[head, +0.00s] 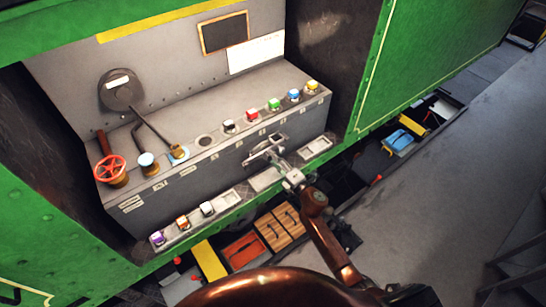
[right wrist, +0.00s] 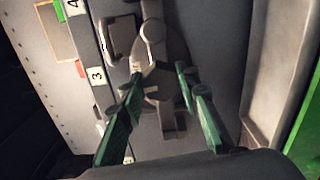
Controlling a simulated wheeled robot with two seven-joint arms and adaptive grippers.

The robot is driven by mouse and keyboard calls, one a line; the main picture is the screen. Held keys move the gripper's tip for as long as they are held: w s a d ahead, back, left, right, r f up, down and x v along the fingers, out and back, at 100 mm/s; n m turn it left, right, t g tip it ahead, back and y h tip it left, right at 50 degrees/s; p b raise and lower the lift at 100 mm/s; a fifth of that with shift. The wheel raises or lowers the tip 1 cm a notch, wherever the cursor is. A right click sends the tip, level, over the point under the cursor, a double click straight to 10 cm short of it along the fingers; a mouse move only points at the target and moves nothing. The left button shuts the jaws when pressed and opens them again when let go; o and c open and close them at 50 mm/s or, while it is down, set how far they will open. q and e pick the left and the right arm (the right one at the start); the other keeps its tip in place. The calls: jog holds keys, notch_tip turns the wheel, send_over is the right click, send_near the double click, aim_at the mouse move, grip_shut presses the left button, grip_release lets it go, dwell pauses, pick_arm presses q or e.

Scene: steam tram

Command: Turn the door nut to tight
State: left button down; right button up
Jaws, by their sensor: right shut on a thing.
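My right gripper (head: 270,157) is at the front face of the grey bench, with its arm coming up from the bottom. In the right wrist view its two green fingers (right wrist: 159,75) close from both sides around a grey metal fitting, which I take for the door nut (right wrist: 158,62). A rounded grey piece shows just beyond the fingertips. In the head view the gripper covers most of the nut, and I cannot read how far it is turned. My left gripper is out of view.
The grey bench (head: 225,165) carries a red handwheel (head: 110,169), levers and several coloured knobs. A front ledge holds more knobs (head: 183,222) and shallow trays. Below lie wooden boxes (head: 280,228) and a blue box (head: 398,140). Open floor (head: 430,200) is at right.

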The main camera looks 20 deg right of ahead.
jog(key=shift+f+m, duration=0.1)
jog(key=shift+m, duration=0.7)
jog(key=o, duration=0.9)
jog(key=v, duration=1.2)
